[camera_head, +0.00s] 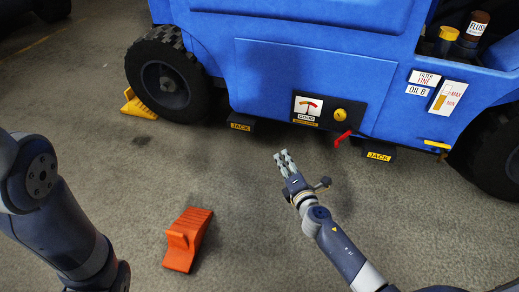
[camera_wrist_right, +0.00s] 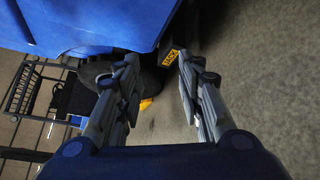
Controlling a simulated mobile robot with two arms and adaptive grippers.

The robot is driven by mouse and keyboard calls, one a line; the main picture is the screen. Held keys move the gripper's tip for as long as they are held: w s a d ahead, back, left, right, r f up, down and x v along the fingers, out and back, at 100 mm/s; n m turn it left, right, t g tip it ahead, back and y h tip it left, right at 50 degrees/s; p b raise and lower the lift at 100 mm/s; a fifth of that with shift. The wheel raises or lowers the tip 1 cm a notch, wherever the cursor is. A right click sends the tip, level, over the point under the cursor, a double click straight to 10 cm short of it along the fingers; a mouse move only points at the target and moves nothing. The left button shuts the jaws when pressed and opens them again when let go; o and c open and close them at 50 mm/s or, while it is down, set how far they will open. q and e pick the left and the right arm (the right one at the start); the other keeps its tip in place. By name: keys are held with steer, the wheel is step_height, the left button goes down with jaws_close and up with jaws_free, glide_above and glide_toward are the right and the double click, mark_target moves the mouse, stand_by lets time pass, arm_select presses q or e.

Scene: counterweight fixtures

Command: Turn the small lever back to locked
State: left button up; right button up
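A small red lever (camera_head: 343,138) sticks out at the lower edge of the blue vehicle (camera_head: 270,75), just below a black panel with a gauge (camera_head: 308,108) and a yellow knob (camera_head: 340,115). My right gripper (camera_head: 281,156) is in front of the vehicle, left of and apart from the red lever. In the right wrist view its fingers (camera_wrist_right: 157,58) are spread with nothing between them. The red lever does not show in the wrist view. My left arm enters at the left, but its gripper is outside the picture.
Black JACK blocks (camera_head: 240,126) (camera_head: 379,155) jut out under the vehicle on both sides of the panel. An orange wheel chock (camera_head: 187,240) lies on the open floor. A yellow chock (camera_head: 137,105) sits at the left wheel (camera_head: 167,75). A yellow handle (camera_head: 437,145) is farther right.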

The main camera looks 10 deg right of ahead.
steer(key=s+a+r+m+t+y+p, duration=0.1)
steer(key=s+a+r+y+p, duration=0.2)
steer(key=a+r, duration=0.6)
steer(key=shift+s+a+r+m+y, duration=0.2)
steer(key=shift+a+r+m+y, duration=0.15)
steer(key=shift+r+y, duration=0.7)
steer(key=shift+f, duration=0.2)
